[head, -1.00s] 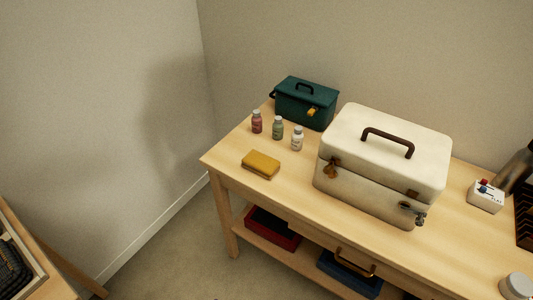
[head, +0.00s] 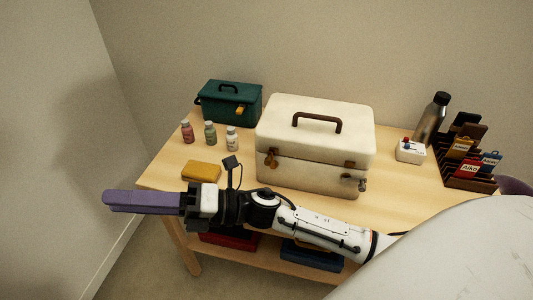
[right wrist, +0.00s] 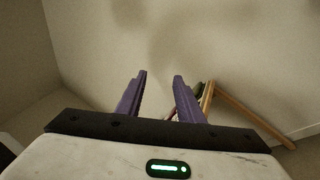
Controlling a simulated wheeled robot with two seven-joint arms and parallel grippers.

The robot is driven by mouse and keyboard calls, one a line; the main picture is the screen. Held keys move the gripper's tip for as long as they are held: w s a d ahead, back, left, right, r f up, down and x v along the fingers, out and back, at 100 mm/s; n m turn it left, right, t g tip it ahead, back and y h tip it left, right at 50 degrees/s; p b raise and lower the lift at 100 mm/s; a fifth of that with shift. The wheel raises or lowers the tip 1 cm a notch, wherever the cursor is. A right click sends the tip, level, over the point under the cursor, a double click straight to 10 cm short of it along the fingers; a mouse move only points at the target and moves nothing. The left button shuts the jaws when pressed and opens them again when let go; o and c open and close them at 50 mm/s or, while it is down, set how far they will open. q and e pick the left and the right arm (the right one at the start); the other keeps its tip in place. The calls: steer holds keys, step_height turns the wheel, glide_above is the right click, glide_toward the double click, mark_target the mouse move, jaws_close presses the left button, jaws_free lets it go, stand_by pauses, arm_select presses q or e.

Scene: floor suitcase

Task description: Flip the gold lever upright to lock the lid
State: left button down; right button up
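The cream case (head: 300,175) stands on the wooden table with its lid (head: 315,111) down. A gold lever (head: 270,160) is at the left of its front, near the lid seam; it seems to hang down, but it is too small to be sure. My left gripper is not in view.
A teal box (head: 228,104) with a gold clasp, several small bottles (head: 210,134) and a yellow sponge (head: 201,171) stand left of the case. A white box (head: 410,151), a metal bottle (head: 431,120) and a dark rack (head: 468,180) are at right. Bare tabletop lies before the case.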

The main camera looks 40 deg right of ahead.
steer(key=s+a+r+n+g, duration=0.1)
steer(key=s+a+n+g, duration=0.1)
steer(key=n+g, duration=0.55)
steer(key=n+g+h+b, duration=0.1)
steer(key=n+g+h, duration=0.1)
steer(key=n+h, duration=1.75)
glide_above(269, 158)
steer(key=shift+y, duration=0.25)
step_height(269, 158, down, 10)
steer(key=shift+w+r+p, duration=0.1)
steer(key=shift+r+p, duration=0.1)
steer(key=shift+p, duration=0.1)
